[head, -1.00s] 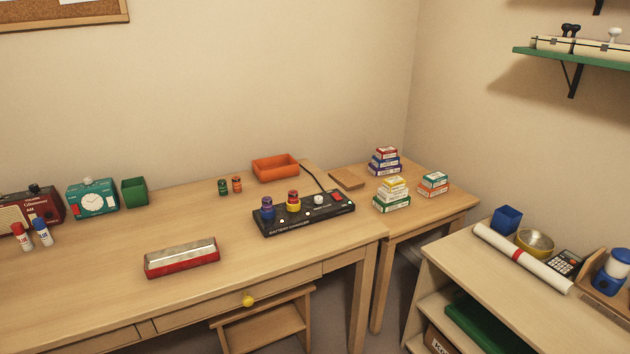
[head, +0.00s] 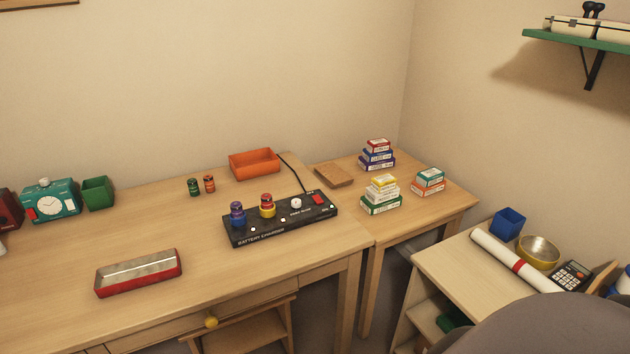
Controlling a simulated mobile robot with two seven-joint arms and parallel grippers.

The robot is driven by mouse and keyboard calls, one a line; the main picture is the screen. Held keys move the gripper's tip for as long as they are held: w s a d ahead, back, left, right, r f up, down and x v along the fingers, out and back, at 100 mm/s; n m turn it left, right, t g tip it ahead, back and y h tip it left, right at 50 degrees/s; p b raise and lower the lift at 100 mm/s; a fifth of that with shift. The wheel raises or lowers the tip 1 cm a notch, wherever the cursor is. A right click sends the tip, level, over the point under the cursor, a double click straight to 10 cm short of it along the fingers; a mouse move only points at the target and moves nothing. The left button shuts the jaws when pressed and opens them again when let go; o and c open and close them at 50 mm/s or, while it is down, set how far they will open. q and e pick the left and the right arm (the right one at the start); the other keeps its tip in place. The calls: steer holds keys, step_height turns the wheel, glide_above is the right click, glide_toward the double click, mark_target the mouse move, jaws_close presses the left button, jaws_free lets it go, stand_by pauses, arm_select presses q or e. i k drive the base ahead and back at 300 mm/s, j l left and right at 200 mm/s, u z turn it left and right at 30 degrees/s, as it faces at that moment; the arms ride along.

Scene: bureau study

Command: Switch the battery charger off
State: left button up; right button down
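The black battery charger (head: 282,225) lies on the wooden desk, near its right end. A blue battery (head: 237,214) and a yellow-and-red battery (head: 267,206) stand upright in it. A white knob (head: 296,203) sits on its top, and a red switch (head: 318,197) is at its far right end. Which way the switch is tipped is too small to tell. A dark cord runs from the charger's back toward the wall. Neither of my grippers shows in the head view.
An orange tray (head: 254,164), two small batteries (head: 202,185) and an open red tin (head: 138,274) are on the desk (head: 210,237). Stacked small boxes (head: 381,195) stand on the side table to the right. A grey rounded shape covers the lower right corner.

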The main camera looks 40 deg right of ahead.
mark_target(316, 198)
steer(key=i+l, duration=0.1)
steer(key=l, duration=0.35)
steer(key=i+l, duration=0.15)
steer(key=l, duration=0.35)
steer(key=i+l+u, duration=0.1)
steer(key=l, duration=0.35)
